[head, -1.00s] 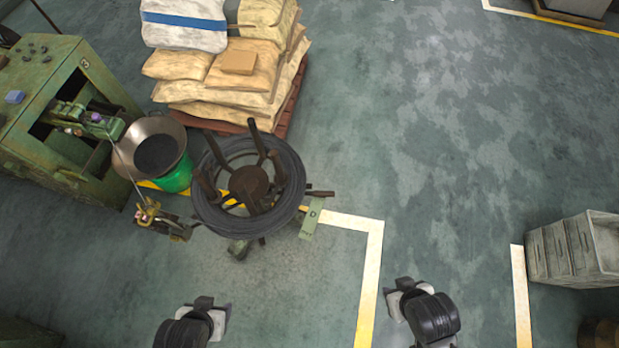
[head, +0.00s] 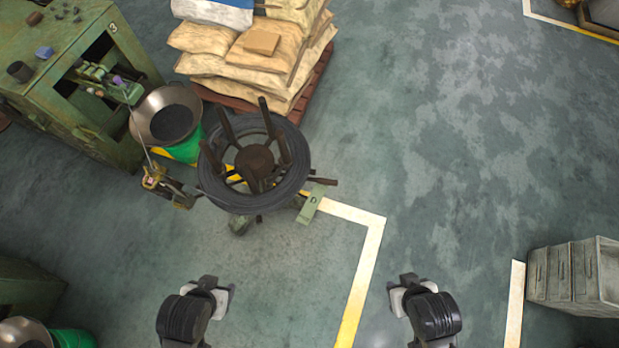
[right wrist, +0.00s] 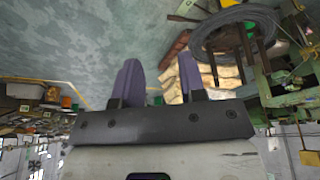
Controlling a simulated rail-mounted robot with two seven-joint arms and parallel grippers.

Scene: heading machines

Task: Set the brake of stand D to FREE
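Stand D (head: 255,160) stands left of the picture's middle in the head view, with a dark wire coil around its upright dark arms. A green plate marked D (head: 311,203) sticks out at its lower right, with a dark bar (head: 323,181) beside it. The brake's setting is too small to tell. My left gripper (head: 226,290) hangs in front of the stand, apart from it; its fingers are not clear. My right gripper (head: 395,292) is right of the yellow-white line. In the right wrist view its purple fingers (right wrist: 160,82) are apart and empty, and the coil (right wrist: 236,28) shows beyond.
A green machine marked 3 (head: 125,125), a metal pan (head: 153,98) and a green bucket (head: 187,149) stand left of the stand. Stacked sacks (head: 285,75) on a pallet are behind it. Grey drawers (head: 560,272) stand at right. The floor between is clear.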

